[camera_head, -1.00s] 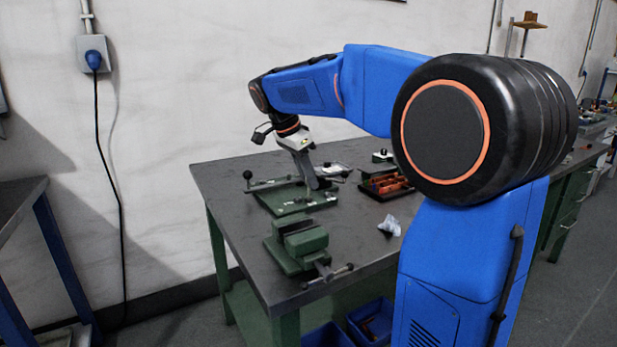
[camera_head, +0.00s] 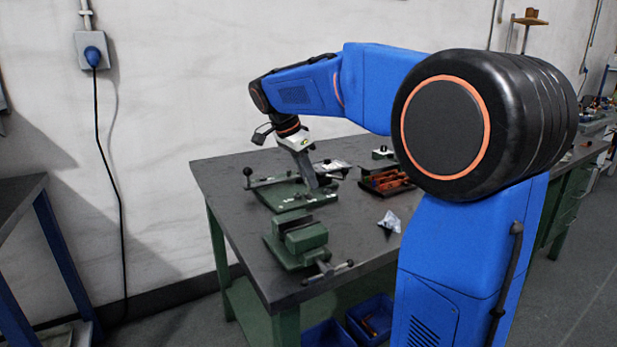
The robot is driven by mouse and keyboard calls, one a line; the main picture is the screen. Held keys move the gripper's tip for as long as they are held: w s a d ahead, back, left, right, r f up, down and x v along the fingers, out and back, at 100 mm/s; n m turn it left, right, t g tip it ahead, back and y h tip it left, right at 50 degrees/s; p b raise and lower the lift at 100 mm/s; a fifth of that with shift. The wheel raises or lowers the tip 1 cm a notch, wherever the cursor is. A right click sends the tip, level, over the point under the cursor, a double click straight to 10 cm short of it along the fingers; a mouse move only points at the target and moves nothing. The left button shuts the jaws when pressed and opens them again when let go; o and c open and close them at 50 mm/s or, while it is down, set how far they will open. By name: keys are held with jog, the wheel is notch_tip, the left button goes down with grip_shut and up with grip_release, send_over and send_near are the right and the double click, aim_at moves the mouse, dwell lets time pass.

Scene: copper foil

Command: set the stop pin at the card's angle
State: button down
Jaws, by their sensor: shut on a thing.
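My gripper (camera_head: 311,186) is at the far part of the bench, pointing down over a green plate fixture (camera_head: 283,202). The fixture has a lever with a black ball knob (camera_head: 248,172) at its left. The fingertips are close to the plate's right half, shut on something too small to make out. The stop pin cannot be told apart at this size. A pale flat sheet (camera_head: 333,167), perhaps the card, lies behind the gripper; its markings cannot be read.
A green vise (camera_head: 297,242) stands in front of the fixture. A tray with orange-brown compartments (camera_head: 387,183) lies to the right. A crumpled clear thing (camera_head: 389,222) lies near the right edge. Blue bins (camera_head: 370,317) stand below the dark bench top (camera_head: 228,170).

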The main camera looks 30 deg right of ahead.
jog(key=shift+f, duration=0.4)
dwell(0.8)
jog(key=c, duration=2)
grip_release()
jog(key=shift+r, duration=0.25)
jog(key=shift+r, duration=1.3)
jog(key=shift+o, duration=0.5)
jog(key=o, duration=0.4)
jog(key=shift+o, duration=0.2)
jog(key=shift+r, duration=0.1)
